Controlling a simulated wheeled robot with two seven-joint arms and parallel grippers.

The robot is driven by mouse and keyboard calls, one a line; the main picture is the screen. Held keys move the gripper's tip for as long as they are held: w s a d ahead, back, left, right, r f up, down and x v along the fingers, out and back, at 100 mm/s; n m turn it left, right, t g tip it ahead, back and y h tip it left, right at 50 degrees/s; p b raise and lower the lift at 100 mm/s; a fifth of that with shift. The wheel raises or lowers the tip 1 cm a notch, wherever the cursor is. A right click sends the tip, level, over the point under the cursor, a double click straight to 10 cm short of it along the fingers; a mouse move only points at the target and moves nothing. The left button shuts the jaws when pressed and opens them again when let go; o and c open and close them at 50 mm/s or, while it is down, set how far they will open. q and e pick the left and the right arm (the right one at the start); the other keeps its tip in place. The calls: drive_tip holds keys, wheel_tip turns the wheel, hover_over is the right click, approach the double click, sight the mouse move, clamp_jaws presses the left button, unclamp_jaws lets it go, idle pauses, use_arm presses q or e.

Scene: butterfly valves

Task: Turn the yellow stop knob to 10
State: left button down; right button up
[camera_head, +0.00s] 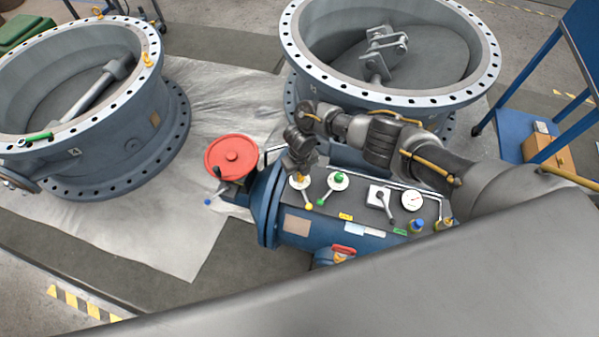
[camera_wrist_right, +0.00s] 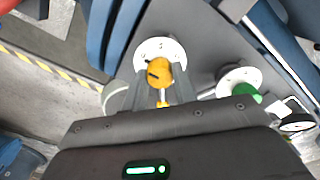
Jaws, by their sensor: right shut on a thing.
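The yellow stop knob (camera_wrist_right: 159,73) sits on a round white dial (camera_wrist_right: 150,52) with dark marks, too small to read. In the wrist view my right gripper (camera_wrist_right: 153,88) has its two fingers on either side of the knob, shut on it. A yellow-tipped lever (camera_wrist_right: 162,104) shows between the fingers. In the head view my right gripper (camera_head: 300,170) reaches down onto the panel from above and hides most of the knob; the white dial (camera_head: 297,183) and the yellow lever tip (camera_head: 309,206) show below it. My left gripper is not in view.
A green knob (camera_head: 340,177) on its own white dial is just right of the yellow one. Further right are a grey lever switch (camera_head: 380,198) and a gauge (camera_head: 411,200). A red handwheel (camera_head: 231,157) stands left of the panel. Large valve bodies (camera_head: 120,130) stand behind.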

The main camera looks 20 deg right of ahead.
drive_tip(key=m, duration=0.5)
drive_tip(key=shift+m+p, duration=0.35)
drive_tip(key=shift+m, duration=0.05)
drive_tip(key=m+p, duration=0.1)
drive_tip(key=m, duration=0.5)
drive_tip(key=shift+r+p, duration=0.1)
drive_tip(key=shift+p, duration=0.2)
drive_tip(key=m+p, duration=0.2)
drive_tip(key=m, duration=0.4)
drive_tip(key=shift+m, duration=0.3)
drive_tip(key=m+p, duration=0.1)
drive_tip(key=m, duration=0.4)
drive_tip(key=shift+p, duration=0.3)
drive_tip(key=shift+m, duration=0.3)
drive_tip(key=o, duration=1)
